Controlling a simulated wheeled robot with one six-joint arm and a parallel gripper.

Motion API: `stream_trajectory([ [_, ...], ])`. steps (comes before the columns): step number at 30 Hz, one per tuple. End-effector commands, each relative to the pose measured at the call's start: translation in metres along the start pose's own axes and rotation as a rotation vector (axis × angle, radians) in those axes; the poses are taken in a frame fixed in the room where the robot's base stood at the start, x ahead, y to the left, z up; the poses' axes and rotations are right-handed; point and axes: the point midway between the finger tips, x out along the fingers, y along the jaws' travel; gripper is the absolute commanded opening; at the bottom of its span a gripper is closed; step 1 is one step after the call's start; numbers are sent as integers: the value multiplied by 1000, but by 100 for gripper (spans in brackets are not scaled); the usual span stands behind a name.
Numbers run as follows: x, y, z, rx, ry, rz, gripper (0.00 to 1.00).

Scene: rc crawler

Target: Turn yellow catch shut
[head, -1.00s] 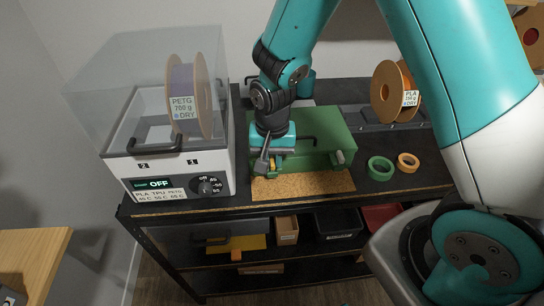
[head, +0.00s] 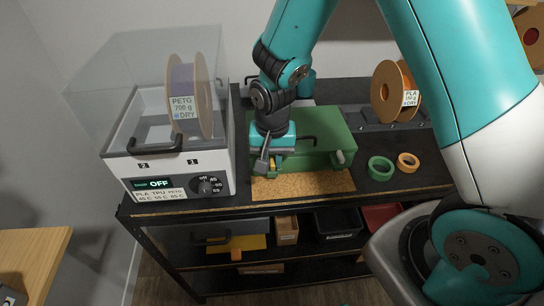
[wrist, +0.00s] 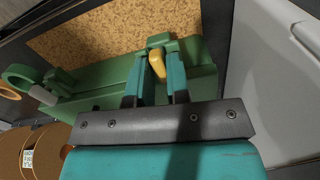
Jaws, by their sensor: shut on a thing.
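In the head view my gripper (head: 263,161) is low at the front left of the case and mostly hides the catch. A grey catch (head: 341,157) is at the case's other front end; it also shows in the wrist view (wrist: 43,95).
A cork mat (head: 305,185) lies in front of the case. The filament dryer (head: 168,165) with its clear hood stands close on the left. A green tape roll (head: 380,168), an orange tape roll (head: 408,162) and a PLA spool (head: 390,92) are on the right.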

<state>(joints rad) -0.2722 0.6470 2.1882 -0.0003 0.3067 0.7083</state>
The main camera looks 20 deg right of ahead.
Motion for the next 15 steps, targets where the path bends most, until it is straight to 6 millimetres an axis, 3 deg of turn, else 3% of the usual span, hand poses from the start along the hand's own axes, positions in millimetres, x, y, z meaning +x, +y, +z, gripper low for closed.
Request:
stream_trajectory([
  [4,-1,0,0,3,1,0,0],
  [5,-1,0,0,3,1,0,21],
  [7,-1,0,0,3,1,0,37],
  [15,-1,0,0,1,1,0,39],
])
